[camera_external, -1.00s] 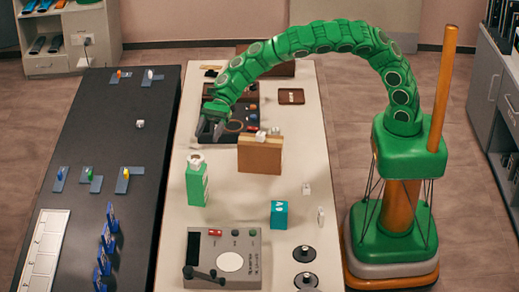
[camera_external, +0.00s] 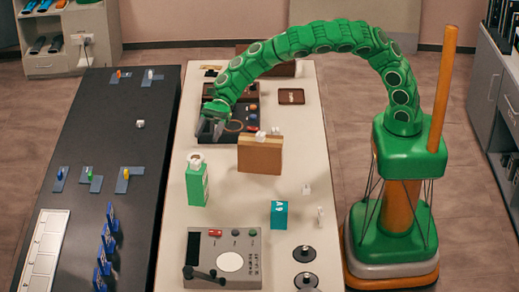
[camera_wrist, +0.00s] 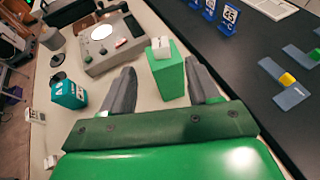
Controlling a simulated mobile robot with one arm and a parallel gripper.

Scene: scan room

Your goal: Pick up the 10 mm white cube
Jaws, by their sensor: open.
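Several small white cubes are in view, and I cannot tell which is the 10 mm one. One white piece (camera_external: 195,160) lies on top of an upright green box (camera_external: 197,187); it also shows in the wrist view (camera_wrist: 160,48). Others sit on a brown block (camera_external: 260,155), on the light table (camera_external: 307,189) and on the dark table (camera_external: 140,124). My gripper (camera_external: 208,131) is open and empty, above the far part of the light table, behind the green box. In the wrist view its fingers (camera_wrist: 163,86) are apart, with the green box beyond and between them.
A grey device (camera_external: 222,258) with a lever stands at the near end. A teal box (camera_external: 279,215) and a small white piece (camera_external: 320,216) stand right of centre. A dark tray (camera_external: 248,112) lies near my gripper. Blue numbered signs (camera_external: 106,243) stand on the dark table.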

